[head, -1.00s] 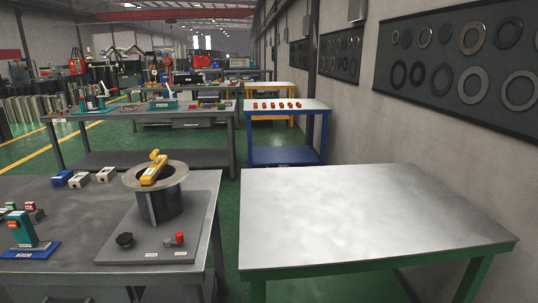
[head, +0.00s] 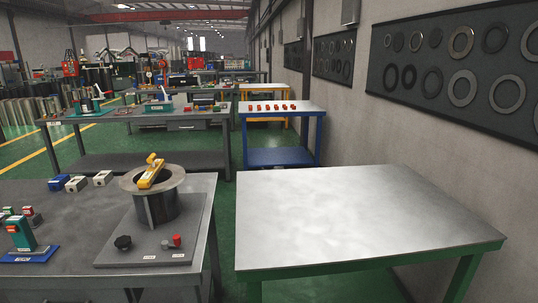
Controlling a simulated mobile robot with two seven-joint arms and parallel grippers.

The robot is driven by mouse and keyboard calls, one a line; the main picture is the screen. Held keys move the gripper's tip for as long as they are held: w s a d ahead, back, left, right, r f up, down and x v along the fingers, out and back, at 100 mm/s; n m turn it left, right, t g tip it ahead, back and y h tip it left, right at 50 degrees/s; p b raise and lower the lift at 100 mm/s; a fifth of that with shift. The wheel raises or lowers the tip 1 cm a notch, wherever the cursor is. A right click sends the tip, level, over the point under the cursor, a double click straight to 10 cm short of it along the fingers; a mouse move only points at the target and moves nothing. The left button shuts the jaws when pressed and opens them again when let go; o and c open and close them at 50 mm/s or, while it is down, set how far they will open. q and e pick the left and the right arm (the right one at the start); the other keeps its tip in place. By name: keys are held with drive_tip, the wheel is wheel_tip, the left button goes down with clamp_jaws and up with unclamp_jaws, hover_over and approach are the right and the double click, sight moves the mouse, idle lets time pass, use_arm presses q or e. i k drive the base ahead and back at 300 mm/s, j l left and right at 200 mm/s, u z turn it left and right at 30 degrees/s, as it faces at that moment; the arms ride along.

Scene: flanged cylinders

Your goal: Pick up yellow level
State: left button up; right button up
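The yellow level (head: 152,171) rests on top of a grey flanged cylinder (head: 155,207), lying across its upper ring and tilted in the picture. The cylinder stands upright on a dark base plate (head: 187,232) on the left workbench. Neither of my grippers shows in the head view.
The left workbench (head: 75,213) also holds a black knob (head: 123,243), a red-topped part (head: 176,241), a green device (head: 20,234) and small boxes (head: 76,183). An empty metal-topped table (head: 360,215) stands at right. Green floor shows between the tables.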

sight(146, 180)
drive_tip(key=i+j+z, duration=0.15)
drive_tip(key=j, duration=0.15)
drive_tip(key=i+j+z, duration=0.15)
drive_tip(key=j, duration=0.2)
drive_tip(key=j+z, duration=0.15)
drive_tip(key=j, duration=0.2)
drive_tip(key=i+j+z, duration=0.15)
drive_tip(key=j, duration=0.2)
